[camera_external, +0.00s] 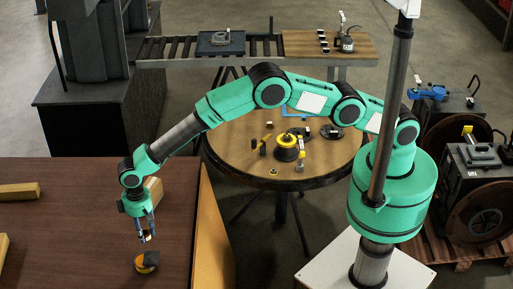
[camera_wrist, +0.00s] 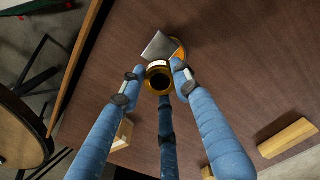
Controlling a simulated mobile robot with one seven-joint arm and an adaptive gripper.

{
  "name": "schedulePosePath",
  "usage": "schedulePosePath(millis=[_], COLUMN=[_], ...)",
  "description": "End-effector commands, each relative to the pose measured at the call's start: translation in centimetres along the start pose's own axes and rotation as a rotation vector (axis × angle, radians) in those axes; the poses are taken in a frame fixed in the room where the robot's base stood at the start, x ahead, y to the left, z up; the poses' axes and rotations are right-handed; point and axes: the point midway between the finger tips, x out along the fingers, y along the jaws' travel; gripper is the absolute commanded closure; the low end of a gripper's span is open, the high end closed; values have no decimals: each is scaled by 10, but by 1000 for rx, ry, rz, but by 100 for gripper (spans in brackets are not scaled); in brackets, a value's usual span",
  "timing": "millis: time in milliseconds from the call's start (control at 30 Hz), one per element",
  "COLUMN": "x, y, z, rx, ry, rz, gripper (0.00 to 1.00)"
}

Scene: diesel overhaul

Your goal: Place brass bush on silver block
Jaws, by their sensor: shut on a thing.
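The brass bush (camera_wrist: 158,82) is a short ring with a dark hole, held between the fingertips of my gripper (camera_wrist: 158,78) in the wrist view. In the external view my gripper (camera_external: 147,237) points down above the brown table, and the bush shows only as a small light spot between the fingers. The silver block (camera_wrist: 159,46) is a flat grey piece just beyond the bush in the wrist view. An orange round part (camera_wrist: 180,50) shows beside and under it. In the external view the grey and orange pieces (camera_external: 147,262) lie together below my gripper, apart from it.
Wooden blocks lie on the brown table (camera_external: 90,215), at the left (camera_external: 18,191) and behind my wrist (camera_external: 154,190). The table's right edge is close to my gripper. A round table (camera_external: 235,165) with several small parts stands beyond it.

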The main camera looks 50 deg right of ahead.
Motion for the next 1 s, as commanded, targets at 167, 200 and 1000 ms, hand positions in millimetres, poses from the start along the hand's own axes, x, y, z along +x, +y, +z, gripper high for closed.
schedulePosePath(millis=[167, 200, 1000], x=[6, 6, 64], y=[0, 0, 0], z=[-1, -1, -1], rx=[0, 0, 0], ry=[1, 1, 1], rz=[0, -1, -1], gripper=[100, 100, 100])
